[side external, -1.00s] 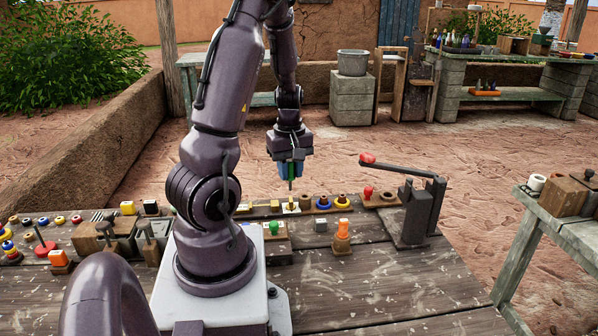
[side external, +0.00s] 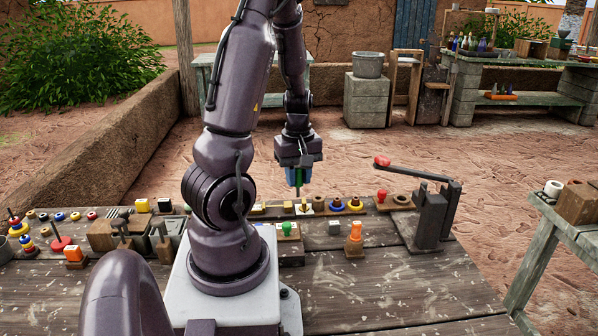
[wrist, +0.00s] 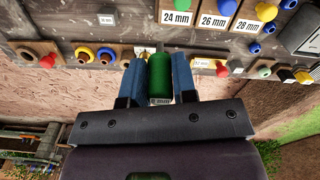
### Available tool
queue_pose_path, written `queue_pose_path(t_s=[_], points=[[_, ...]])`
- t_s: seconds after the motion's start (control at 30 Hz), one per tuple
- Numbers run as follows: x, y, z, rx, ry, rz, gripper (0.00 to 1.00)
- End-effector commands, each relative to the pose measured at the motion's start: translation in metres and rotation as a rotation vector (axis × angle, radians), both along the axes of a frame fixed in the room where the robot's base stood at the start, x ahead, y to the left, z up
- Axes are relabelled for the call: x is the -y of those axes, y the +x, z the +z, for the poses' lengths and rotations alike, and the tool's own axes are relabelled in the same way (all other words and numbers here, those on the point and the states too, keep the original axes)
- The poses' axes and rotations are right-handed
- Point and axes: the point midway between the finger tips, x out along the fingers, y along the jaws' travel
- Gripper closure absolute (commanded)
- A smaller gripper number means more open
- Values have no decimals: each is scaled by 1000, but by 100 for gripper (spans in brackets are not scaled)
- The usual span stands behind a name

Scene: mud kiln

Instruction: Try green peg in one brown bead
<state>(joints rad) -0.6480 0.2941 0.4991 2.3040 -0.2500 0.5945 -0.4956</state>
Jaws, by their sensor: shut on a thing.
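My gripper (side external: 298,180) hangs above the wooden rail at the table's far edge, pointing down. In the wrist view its two blue fingers (wrist: 159,80) are shut on the green peg (wrist: 158,75), one finger on each side. On the rail, a blue ring with a brown bead (side external: 337,204) and a yellow ring with a brown bead (side external: 355,203) sit to the right of the gripper. Another brown bead (side external: 402,198) sits at the rail's right end. The peg's lower end and its gap to the rail are unclear.
A red knob (side external: 383,196) stands on the rail near a lever press (side external: 433,212). An orange peg (side external: 355,234) stands nearer the camera. Several loose beads and stands lie at the left. Labelled blocks, such as 24 mm (wrist: 177,17), show in the wrist view.

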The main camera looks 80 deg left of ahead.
Motion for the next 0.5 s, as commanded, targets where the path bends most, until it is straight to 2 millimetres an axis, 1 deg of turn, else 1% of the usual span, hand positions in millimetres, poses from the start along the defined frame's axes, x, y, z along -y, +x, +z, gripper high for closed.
queue_pose_path(t_s=[0.07,0.17,0.2,0.27,0.3,0.37,0.4,0.5], points=[[-17,10,-7,-3,2,-20,89],[-43,33,-18,-1,2,-102,89],[-53,45,-22,-1,1,-149,89],[-67,64,-29,-1,0,-226,89],[-76,77,-33,0,-1,-280,89],[-87,97,-39,0,-1,-363,89],[-94,110,-42,1,0,-417,89],[-106,138,-46,0,0,-541,89]])
